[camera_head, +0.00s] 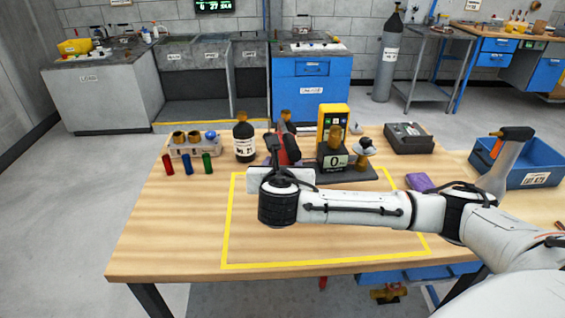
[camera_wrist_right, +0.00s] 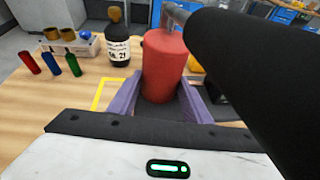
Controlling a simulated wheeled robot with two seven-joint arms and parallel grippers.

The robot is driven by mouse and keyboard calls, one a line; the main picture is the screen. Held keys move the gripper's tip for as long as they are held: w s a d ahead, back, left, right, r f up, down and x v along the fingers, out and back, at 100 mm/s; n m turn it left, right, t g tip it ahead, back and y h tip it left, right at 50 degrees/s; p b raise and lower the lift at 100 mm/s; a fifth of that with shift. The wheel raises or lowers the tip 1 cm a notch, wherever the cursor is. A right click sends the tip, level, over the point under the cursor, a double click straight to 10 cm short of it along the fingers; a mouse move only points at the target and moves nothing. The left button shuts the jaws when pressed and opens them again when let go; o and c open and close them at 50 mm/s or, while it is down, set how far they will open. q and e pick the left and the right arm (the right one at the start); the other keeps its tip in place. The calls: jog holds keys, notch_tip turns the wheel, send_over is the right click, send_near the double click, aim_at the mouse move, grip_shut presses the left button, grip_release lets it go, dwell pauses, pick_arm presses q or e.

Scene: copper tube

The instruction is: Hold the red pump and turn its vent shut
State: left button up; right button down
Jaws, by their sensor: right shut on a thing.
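The red pump (camera_head: 281,152) stands near the back of the yellow-outlined area and is mostly hidden by my right arm in the head view. In the right wrist view, its red body (camera_wrist_right: 164,62) is between the two purple fingers of my right gripper (camera_wrist_right: 160,100), which is shut on it. A grey metal piece (camera_wrist_right: 176,17) shows at its top, beside a large black cylinder (camera_wrist_right: 240,55). I cannot make out the vent clearly. My left gripper is not in view.
A dark bottle (camera_head: 244,140) and a rack with brass parts (camera_head: 196,148) stand left of the pump. Red, blue and green vials stand in front. A blue bin (camera_head: 528,178) is far right. The table's left front is clear.

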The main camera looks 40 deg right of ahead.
jog(key=shift+w+f+b, duration=0.1)
jog(key=shift+f+b, duration=1.35)
jog(key=shift+f, duration=2.95)
dwell(0.3)
jog(key=shift+a+f, duration=0.1)
jog(key=shift+f, duration=0.3)
jog(key=shift+s, duration=0.2)
dwell(0.4)
jog(key=c, duration=0.9)
grip_release()
jog(key=shift+r, duration=0.1)
